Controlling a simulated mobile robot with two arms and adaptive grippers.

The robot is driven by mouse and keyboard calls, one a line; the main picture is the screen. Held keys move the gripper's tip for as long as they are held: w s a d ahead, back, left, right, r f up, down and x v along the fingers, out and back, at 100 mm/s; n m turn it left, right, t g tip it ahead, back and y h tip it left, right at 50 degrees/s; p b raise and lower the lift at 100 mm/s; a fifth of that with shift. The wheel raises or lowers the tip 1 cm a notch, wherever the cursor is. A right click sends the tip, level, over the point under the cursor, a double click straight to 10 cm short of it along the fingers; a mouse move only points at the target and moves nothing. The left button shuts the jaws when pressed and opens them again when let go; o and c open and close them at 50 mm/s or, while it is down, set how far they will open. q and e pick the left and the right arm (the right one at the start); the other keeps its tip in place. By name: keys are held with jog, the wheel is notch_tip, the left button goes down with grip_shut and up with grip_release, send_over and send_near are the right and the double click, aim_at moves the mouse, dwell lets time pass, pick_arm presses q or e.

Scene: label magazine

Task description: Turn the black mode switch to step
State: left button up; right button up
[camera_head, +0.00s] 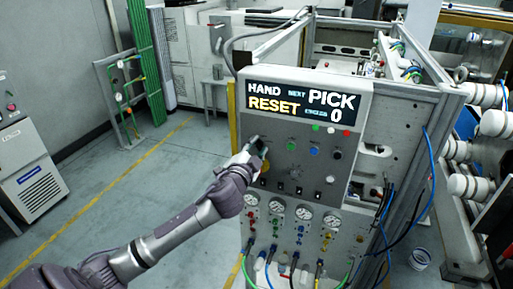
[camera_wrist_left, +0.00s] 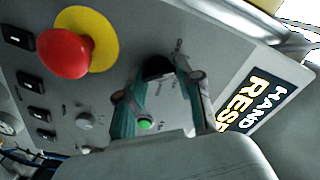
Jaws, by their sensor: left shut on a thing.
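The black mode switch (camera_wrist_left: 157,66) shows as a dark knob between the fingertips of my left gripper (camera_wrist_left: 161,90) in the left wrist view. The fingers stand on either side of it and the gripper is shut on it. Small markings lie beside the switch, too small to read. In the head view my left gripper (camera_head: 258,147) is at the left side of the grey control panel (camera_head: 318,182) and hides the switch. The display (camera_head: 303,102) reads HAND, PICK and RESET, with a 0. My right gripper is not in view.
A red mushroom button (camera_wrist_left: 65,53) on a yellow disc is close beside the left gripper. A green button (camera_wrist_left: 145,124) shows between the fingers. Gauges (camera_head: 277,205) and hoses (camera_head: 293,262) are lower on the panel. The floor (camera_head: 175,175) left of the panel is clear.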

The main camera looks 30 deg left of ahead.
pick_arm(q)
jog(key=m, duration=0.6)
jog(key=shift+f, duration=0.1)
jog(key=m, duration=0.4)
jog(key=shift+f, duration=0.1)
jog(key=shift+m, duration=0.7)
jog(key=shift+f, duration=0.1)
jog(key=o, duration=1.2)
jog(key=shift+c, duration=0.2)
